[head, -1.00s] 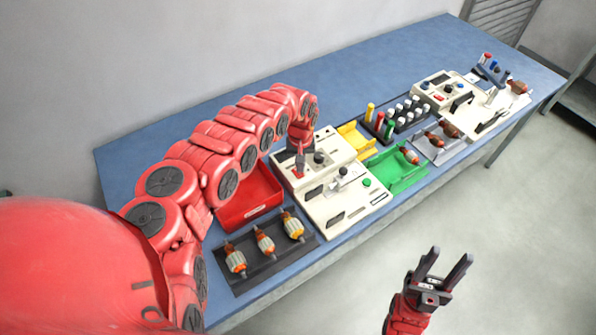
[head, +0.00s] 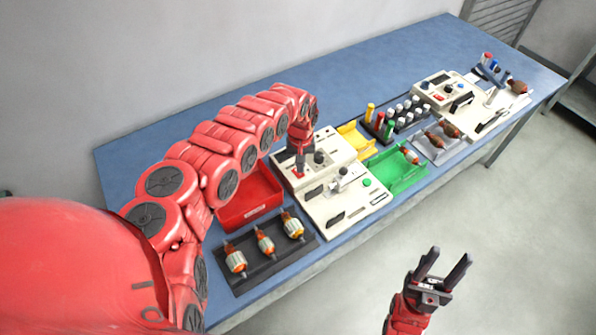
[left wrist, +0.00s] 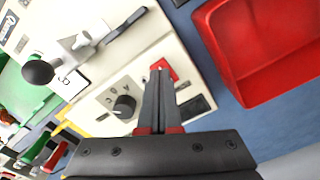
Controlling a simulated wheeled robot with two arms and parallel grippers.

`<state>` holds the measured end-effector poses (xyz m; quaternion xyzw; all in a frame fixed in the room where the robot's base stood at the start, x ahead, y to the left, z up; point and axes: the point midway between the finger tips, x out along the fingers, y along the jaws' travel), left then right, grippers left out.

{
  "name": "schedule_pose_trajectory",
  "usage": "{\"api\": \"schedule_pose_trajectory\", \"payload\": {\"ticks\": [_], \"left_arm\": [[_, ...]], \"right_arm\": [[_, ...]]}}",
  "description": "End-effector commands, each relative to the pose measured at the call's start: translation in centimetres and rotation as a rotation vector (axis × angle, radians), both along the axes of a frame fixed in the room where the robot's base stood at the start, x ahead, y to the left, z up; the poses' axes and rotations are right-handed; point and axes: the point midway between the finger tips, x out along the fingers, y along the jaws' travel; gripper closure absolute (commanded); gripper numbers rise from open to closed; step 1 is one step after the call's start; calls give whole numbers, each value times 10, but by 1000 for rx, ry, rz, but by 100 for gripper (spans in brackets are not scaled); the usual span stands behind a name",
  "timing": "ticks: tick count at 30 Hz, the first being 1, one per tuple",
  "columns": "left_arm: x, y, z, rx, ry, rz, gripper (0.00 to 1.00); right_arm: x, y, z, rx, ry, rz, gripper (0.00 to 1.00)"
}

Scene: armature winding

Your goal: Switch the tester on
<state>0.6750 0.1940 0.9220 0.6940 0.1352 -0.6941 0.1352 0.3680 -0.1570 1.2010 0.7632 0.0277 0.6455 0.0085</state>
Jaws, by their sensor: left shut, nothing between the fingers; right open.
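The nearer cream tester (head: 337,146) stands on the blue bench. It has a black knob (left wrist: 124,107) and a red switch (left wrist: 171,72) on its panel. My left gripper (head: 299,173) is shut and empty, pointing down at the red switch. In the left wrist view its fingertips (left wrist: 159,66) are over the switch and hide part of it. I cannot tell whether they touch it, or which way the switch is set. My right gripper (head: 444,262) is open and empty, in front of the bench over the floor.
A red bin (head: 249,208) is left of the tester. A dark tray (head: 250,279) with 3 armatures lies in front of it. Green (head: 407,178) and yellow (head: 357,137) bins are to the right. A second cream machine (head: 430,92) stands further right. The back of the bench is clear.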

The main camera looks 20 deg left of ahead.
Motion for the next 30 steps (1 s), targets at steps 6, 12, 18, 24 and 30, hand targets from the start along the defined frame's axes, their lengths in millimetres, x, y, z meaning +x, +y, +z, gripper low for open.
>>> {"api": "schedule_pose_trajectory", "payload": {"ticks": [6,12,18,24,30], "left_arm": [[0,0,0,0,0,0,100],[0,0,-2,0,0,0,100],[0,0,-5,0,0,0,100],[0,0,-8,0,0,0,100],[0,0,-11,0,0,-1,100]], "right_arm": [[0,0,0,0,0,0,50],[0,0,-2,0,0,0,50],[0,0,-4,0,0,0,50],[0,0,-6,0,0,0,50],[0,0,-8,0,0,0,50]]}}
